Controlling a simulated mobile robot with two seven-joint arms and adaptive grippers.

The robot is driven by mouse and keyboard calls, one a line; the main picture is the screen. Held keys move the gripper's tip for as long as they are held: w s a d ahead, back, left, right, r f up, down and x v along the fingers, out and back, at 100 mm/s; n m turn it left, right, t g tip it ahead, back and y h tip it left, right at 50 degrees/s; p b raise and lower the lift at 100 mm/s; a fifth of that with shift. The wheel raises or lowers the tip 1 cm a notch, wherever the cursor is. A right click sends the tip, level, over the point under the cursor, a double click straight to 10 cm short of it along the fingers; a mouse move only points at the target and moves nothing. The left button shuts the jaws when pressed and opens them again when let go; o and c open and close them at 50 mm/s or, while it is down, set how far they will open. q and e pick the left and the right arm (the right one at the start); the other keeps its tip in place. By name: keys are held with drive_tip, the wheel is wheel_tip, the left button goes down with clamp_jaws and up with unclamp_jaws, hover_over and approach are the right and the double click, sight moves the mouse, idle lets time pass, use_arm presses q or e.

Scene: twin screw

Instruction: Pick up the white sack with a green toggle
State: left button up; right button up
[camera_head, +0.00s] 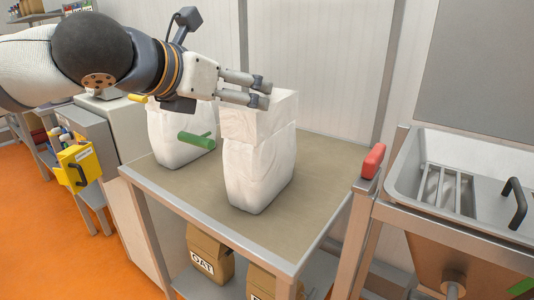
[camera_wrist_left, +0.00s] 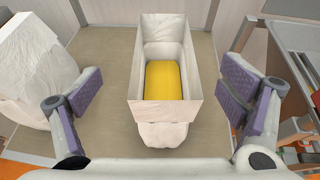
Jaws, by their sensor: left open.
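Two white sacks stand upright on the table in the head view. The nearer white sack (camera_head: 260,168) is at the middle, and the other white sack (camera_head: 172,135) is behind it to the left. My left gripper (camera_head: 261,92) is open at the top of the nearer sack. In the left wrist view a white sack (camera_wrist_left: 190,110) with an open top and yellow inside lies between the spread fingers, apart from both. My right gripper is not in view.
The table (camera_head: 325,165) has free room to the right of the sacks. A yellow toggle (camera_head: 137,97) shows beside the left sack. A metal sink (camera_head: 440,170) and a red block (camera_head: 373,161) are at the right. Cardboard boxes (camera_head: 208,258) sit below the table.

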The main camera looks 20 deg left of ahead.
use_arm(q)
drive_tip(key=x, duration=0.7)
drive_tip(key=shift+d, duration=0.3)
drive_tip(key=shift+f, duration=0.1)
drive_tip(key=c, duration=1.3)
drive_tip(key=shift+c, duration=0.3)
drive_tip(key=shift+r, duration=0.25)
